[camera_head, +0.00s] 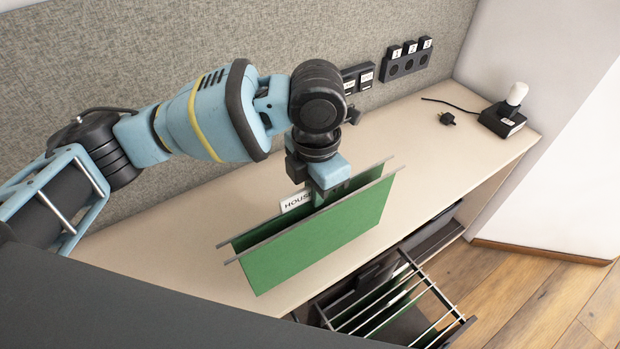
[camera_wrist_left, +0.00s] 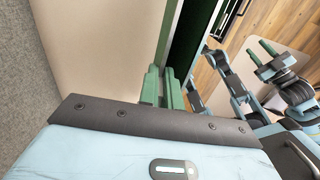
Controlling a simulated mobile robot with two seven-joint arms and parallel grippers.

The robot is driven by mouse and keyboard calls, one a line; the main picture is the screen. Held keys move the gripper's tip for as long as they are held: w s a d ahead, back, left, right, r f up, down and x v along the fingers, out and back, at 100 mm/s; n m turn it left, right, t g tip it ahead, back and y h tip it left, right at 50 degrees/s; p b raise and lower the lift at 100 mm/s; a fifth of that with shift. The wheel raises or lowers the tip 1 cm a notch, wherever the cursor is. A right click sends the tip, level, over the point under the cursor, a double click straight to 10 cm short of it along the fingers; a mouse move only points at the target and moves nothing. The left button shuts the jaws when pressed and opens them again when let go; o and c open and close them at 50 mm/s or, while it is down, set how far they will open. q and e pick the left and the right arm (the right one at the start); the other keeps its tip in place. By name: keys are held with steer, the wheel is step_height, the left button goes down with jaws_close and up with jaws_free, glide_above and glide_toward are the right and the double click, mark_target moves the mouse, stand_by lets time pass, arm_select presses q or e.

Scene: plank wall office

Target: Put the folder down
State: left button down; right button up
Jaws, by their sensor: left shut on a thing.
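The folder (camera_head: 318,243) is a green hanging file with grey rails along its top edges and a white tab starting "HOUS". My left gripper (camera_head: 330,194) is shut on its top edge near the tab, pointing down. The folder hangs upright over the pale desk (camera_head: 190,240); I cannot tell whether its lower edge touches the top. In the left wrist view the green fingers (camera_wrist_left: 163,88) close on the folder (camera_wrist_left: 184,45), seen edge-on. My right gripper (camera_wrist_left: 259,52) shows in the left wrist view with its green fingers apart and empty.
An open file frame with rails (camera_head: 390,305) sits below the desk's front edge. A charger base with a white-topped item (camera_head: 503,118) and a black plug (camera_head: 447,118) stand at the far right. Numbered sockets (camera_head: 408,59) are on the grey panel.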

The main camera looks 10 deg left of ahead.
arm_select(q)
steer(key=w, duration=0.1)
steer(key=w+a, duration=0.1)
steer(key=w, duration=0.1)
steer(key=w+a, duration=0.1)
steer(key=w, duration=0.1)
steer(key=shift+w+f, duration=0.2)
steer(key=shift+f, duration=0.05)
steer(key=shift+w, duration=0.1)
steer(key=f, duration=0.3)
steer(key=shift+w+a+f, duration=0.15)
steer(key=shift+w+f, duration=0.1)
steer(key=shift+w, duration=0.05)
steer(key=shift+f, duration=0.25)
steer(key=c, duration=1.6)
jaws_free()
steer(key=shift+r, duration=0.15)
